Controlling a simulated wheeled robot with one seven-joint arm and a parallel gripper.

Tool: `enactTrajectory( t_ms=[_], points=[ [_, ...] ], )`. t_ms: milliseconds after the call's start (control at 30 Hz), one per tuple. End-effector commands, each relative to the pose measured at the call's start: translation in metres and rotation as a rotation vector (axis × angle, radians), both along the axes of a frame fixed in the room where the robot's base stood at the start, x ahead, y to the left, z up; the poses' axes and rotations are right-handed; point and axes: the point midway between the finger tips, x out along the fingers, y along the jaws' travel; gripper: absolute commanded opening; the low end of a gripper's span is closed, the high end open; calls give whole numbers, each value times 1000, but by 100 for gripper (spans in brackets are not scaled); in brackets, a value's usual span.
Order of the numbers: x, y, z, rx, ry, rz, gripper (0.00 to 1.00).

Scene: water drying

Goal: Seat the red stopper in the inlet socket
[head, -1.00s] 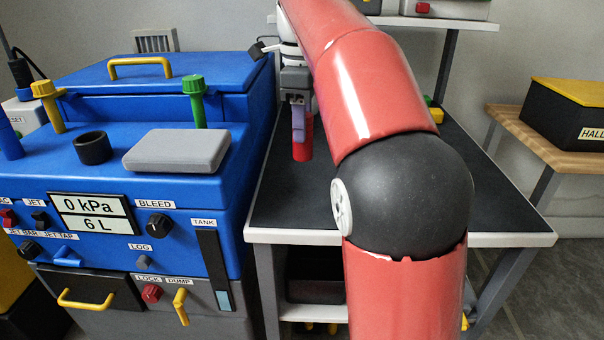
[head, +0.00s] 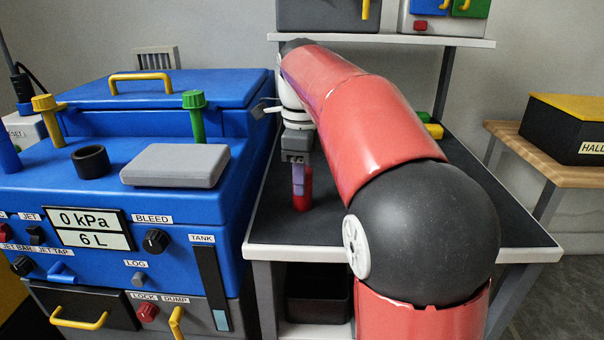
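The red stopper (head: 303,195) is upright over the dark bench, at its left side. My gripper (head: 299,180) points down on it, with a finger along its upper part, and appears shut on it. The far finger is hidden. I cannot tell whether the stopper's bottom touches the bench. A black, round, open-topped socket (head: 91,161) stands on the blue machine's top, left of my gripper. It looks empty and carries no readable label, so I cannot be sure that it is the inlet socket.
A grey block (head: 175,165) lies right of the black socket. Green (head: 196,115) and yellow (head: 50,115) capped posts and a blue post (head: 8,150) stand around it. The bench (head: 400,222) has bare room in front. A shelf (head: 385,39) stands behind.

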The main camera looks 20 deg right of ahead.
Motion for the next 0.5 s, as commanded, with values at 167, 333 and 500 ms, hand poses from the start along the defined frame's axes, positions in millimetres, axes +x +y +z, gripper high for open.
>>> enactTrajectory(
  t_ms=[167, 333, 500],
  points=[
    [0, 0, 0, 0, 0, 0, 55],
    [0, 0, 0, 0, 0, 0, 55],
    [0, 0, -2, 0, -2, 0, 55]
  ],
)
